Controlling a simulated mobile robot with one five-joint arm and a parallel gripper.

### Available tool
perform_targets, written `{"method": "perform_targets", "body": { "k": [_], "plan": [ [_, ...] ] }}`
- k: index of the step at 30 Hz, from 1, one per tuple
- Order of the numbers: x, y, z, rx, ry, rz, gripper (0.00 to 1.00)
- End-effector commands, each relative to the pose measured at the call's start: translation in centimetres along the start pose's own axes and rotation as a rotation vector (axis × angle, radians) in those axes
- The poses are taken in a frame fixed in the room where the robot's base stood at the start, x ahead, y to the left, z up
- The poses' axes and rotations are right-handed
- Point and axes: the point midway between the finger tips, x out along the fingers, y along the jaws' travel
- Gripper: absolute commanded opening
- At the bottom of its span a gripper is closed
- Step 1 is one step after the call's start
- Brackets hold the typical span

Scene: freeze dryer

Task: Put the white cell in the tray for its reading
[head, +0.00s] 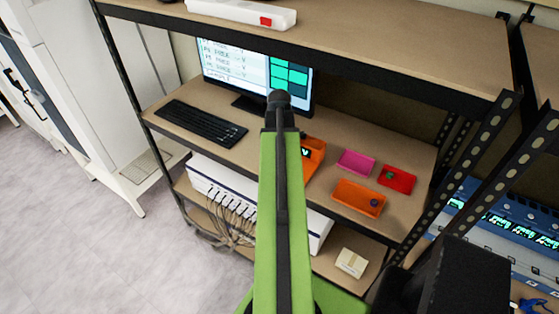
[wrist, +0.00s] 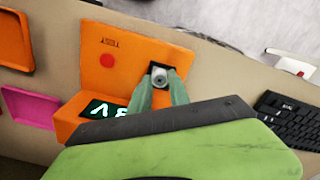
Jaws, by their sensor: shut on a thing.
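In the wrist view my gripper (wrist: 163,88) is shut on a small round whitish-grey cell (wrist: 160,77). The cell is over or in a dark square recess of the orange tester (wrist: 130,58); I cannot tell whether it touches the bottom. The tester has a red button, the word TEST and a dark display (wrist: 104,109) with partly hidden characters. A pink tray (wrist: 30,107) and an orange tray (wrist: 14,42) lie to its left. In the head view my arm hides the gripper and part of the tester (head: 316,148). The pink tray (head: 356,162) looks empty.
In the head view a red tray (head: 402,181) holds a small green thing, and the orange tray (head: 352,197) holds a dark bluish one. A monitor (head: 235,65) and keyboard (head: 200,123) stand to the left. The upper shelf (head: 380,48) overhangs the bench.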

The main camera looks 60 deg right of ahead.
Motion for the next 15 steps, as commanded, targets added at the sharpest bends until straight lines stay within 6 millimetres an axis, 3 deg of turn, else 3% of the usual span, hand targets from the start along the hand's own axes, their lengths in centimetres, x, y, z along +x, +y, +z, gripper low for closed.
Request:
{"method": "perform_targets", "body": {
  "k": [15],
  "plan": [
    [-2.4,0.0,0.0,0.0,0.0,0.0,0.0]
  ]
}}
